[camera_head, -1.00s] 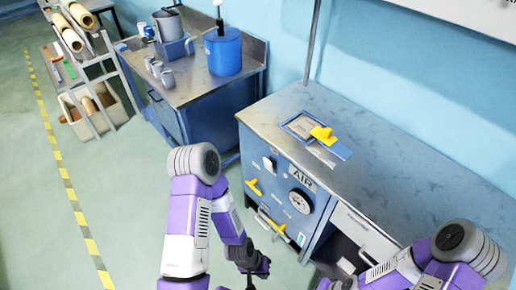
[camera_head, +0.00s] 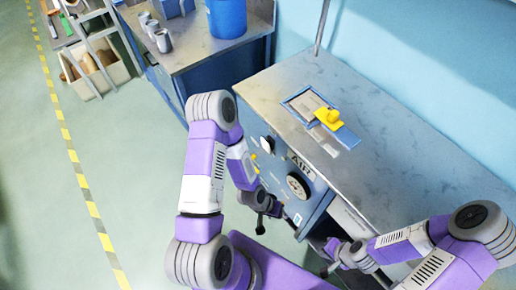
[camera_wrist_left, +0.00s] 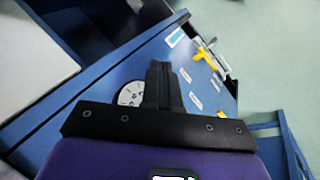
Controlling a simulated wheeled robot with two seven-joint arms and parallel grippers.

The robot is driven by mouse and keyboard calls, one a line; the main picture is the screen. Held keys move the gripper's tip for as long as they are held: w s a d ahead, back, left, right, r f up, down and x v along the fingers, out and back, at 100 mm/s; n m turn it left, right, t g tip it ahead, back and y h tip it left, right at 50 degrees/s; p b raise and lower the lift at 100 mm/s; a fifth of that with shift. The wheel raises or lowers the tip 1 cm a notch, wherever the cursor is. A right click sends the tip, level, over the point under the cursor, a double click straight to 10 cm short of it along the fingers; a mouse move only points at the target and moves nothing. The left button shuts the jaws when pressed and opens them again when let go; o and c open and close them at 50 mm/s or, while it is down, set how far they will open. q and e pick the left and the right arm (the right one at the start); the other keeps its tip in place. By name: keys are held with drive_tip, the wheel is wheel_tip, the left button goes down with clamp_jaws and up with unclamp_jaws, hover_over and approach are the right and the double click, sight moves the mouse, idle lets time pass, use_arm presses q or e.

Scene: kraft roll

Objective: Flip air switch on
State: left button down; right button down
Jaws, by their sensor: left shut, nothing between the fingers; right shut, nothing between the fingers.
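The blue cabinet (camera_head: 325,208) has a front panel with an AIR label (camera_head: 300,165), a round gauge (camera_head: 298,187) and a white fitting (camera_head: 267,145). Yellow levers on this panel are mostly hidden by my left arm in the head view. In the left wrist view a yellow lever (camera_wrist_left: 204,54) shows beyond the fingers, and the gauge (camera_wrist_left: 131,94) is partly covered. Which part is the air switch I cannot tell. My left gripper (camera_head: 261,226) is shut and empty in front of the panel. My right gripper (camera_head: 328,268) is shut and empty, low by the cabinet's front.
A yellow piece (camera_head: 328,118) sits on the cabinet's metal top. A second bench (camera_head: 212,52) with metal cups (camera_head: 163,40) and a blue container (camera_head: 226,15) stands behind. A crate (camera_head: 98,72) is at the far left.

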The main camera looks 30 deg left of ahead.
use_arm(q)
drive_tip(key=w+a+f+t+b, duration=0.2)
drive_tip(key=w+a+f+t, duration=0.1)
drive_tip(key=w+a+t, duration=0.4)
drive_tip(key=m+t+h+b, duration=0.3)
drive_tip(key=m+t+b, duration=0.4)
drive_tip(key=t, duration=0.2)
approach(263, 143)
drive_tip(key=v, duration=0.7)
drive_tip(key=shift+s+d, duration=0.15)
drive_tip(key=shift+s, duration=0.05)
drive_tip(key=shift+w, duration=0.1)
drive_tip(key=shift+n, duration=0.3)
drive_tip(key=x, duration=1.4)
drive_tip(key=shift+r+b, duration=0.2)
drive_tip(key=shift+b, duration=0.1)
drive_tip(key=shift+r, duration=0.1)
